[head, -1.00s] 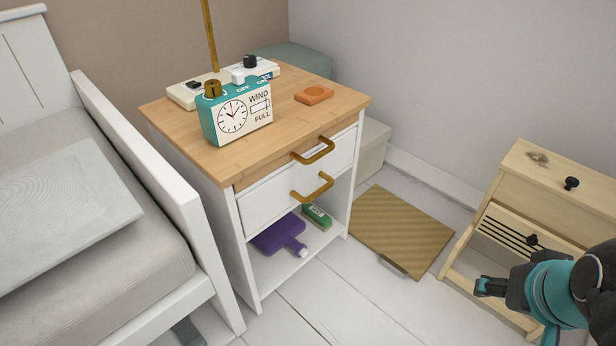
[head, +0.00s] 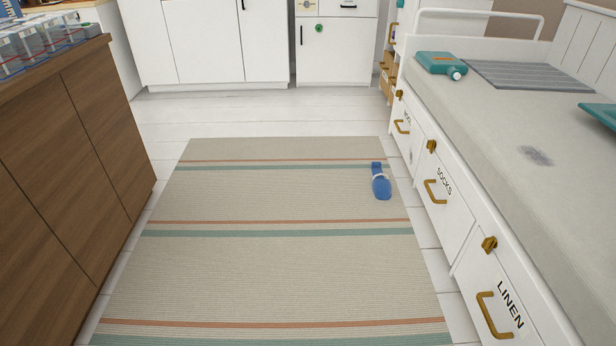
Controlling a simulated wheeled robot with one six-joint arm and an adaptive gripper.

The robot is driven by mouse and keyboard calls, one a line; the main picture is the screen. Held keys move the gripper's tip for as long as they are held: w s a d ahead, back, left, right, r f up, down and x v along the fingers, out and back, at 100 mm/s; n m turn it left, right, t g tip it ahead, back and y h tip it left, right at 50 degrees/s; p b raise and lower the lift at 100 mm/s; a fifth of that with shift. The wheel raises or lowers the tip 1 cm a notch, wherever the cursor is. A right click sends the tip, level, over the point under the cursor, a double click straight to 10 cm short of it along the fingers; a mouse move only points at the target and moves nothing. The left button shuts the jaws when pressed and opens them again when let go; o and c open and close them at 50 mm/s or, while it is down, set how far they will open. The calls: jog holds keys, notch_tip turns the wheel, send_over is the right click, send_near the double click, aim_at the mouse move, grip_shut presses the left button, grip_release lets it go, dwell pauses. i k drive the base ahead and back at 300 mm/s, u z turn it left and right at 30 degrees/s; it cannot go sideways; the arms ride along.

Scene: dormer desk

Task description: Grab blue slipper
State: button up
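A blue slipper (head: 381,186) lies on the striped rug (head: 280,275), near the rug's right edge toward the far end. It has a pale band across it near its far end. It lies apart from the bed drawers, with a strip of rug and floor between them. Nothing covers it. My gripper does not show in the head view now.
A bed with drawers, one marked SOCKS (head: 441,190) and one marked LINEN (head: 505,300), runs along the right. A brown wooden cabinet (head: 75,150) stands at the left. White cupboards (head: 220,45) line the back. The rug between is otherwise clear.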

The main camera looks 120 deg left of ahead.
aim_at(381, 187)
jog(key=u, duration=3.6)
